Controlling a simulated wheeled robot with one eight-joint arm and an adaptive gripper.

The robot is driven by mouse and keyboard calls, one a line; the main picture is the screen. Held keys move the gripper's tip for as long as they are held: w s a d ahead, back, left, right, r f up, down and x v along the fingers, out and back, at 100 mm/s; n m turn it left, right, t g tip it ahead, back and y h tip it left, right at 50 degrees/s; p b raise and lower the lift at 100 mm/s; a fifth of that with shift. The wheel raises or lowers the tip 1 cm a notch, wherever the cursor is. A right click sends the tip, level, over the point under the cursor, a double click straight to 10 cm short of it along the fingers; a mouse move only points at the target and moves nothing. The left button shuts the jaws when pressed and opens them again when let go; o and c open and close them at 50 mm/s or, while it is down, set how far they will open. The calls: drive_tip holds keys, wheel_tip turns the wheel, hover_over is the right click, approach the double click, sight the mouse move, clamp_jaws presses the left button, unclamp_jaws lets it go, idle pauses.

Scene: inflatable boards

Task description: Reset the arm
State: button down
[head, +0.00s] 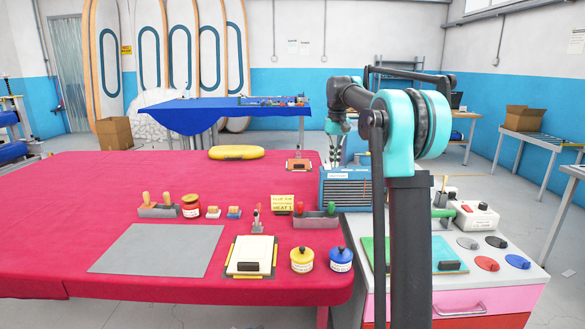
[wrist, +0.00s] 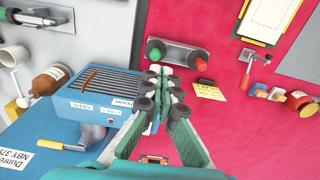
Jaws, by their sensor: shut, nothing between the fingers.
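My arm stands upright at the right of the head view, with its upper part bent away toward the far side. My gripper (wrist: 160,72) is shut in the wrist view, its green padded fingers together with nothing between them. It points down above the edge between the red table (wrist: 220,125) and the blue box with a slatted front (wrist: 105,85). In the head view the gripper (head: 336,150) is small and hangs beyond the arm, near the blue box (head: 345,188). I see no contact with any object.
The red table (head: 60,215) holds a tray with red and green handles (head: 316,221), a clipboard (head: 250,255), yellow and blue jars, and a grey mat (head: 160,248). A white cart (head: 520,275) with tools stands right. Air above the table's left is clear.

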drive_tip(key=s+d+f+t, duration=0.1)
drive_tip(key=s+f, duration=0.8)
drive_tip(key=s, duration=0.4)
drive_tip(key=s+d+f+t, duration=0.1)
drive_tip(key=s+f, duration=0.9)
drive_tip(key=s, duration=0.3)
drive_tip(key=s+d+f+t, duration=0.1)
drive_tip(key=s+f+t, duration=0.1)
drive_tip(key=s+f, duration=0.8)
drive_tip(key=s, duration=0.3)
drive_tip(key=shift+s+d, duration=0.2)
drive_tip(key=shift+d, duration=0.2)
